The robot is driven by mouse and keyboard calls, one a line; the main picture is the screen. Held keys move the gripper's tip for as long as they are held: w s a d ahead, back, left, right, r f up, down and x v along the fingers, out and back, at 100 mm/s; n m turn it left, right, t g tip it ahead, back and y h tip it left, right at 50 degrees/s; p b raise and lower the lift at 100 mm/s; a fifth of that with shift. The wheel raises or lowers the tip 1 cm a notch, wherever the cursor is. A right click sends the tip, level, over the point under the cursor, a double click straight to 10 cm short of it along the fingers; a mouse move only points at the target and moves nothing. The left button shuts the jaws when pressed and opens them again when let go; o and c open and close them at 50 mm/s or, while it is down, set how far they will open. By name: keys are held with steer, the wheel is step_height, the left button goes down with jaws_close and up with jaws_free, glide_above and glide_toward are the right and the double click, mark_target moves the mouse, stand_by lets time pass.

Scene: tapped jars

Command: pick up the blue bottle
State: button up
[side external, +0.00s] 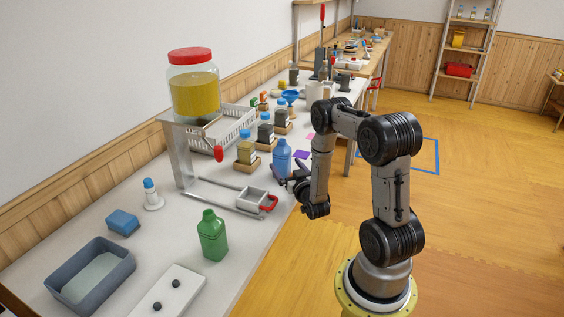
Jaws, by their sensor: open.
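The blue bottle (282,158) stands upright on the white bench near its right edge. It has a ribbed blue body and a lighter cap. My gripper (285,176) is open, low beside the bottle at its lower right in the picture. The dark fingers reach toward the bottle's base. I cannot tell whether they touch it or how far they reach around it.
A green bottle (212,235) and a metal rail frame with a red-handled tray (254,199) stand nearer the camera. Small jars on wooden blocks (246,150) line the bench behind. A large yellow-filled jar (194,90) sits on a raised stand at left.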

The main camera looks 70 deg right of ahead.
steer(key=shift+x, duration=1)
steer(key=c, duration=1.2)
steer(key=shift+c, duration=0.2)
steer(key=shift+r, duration=0.1)
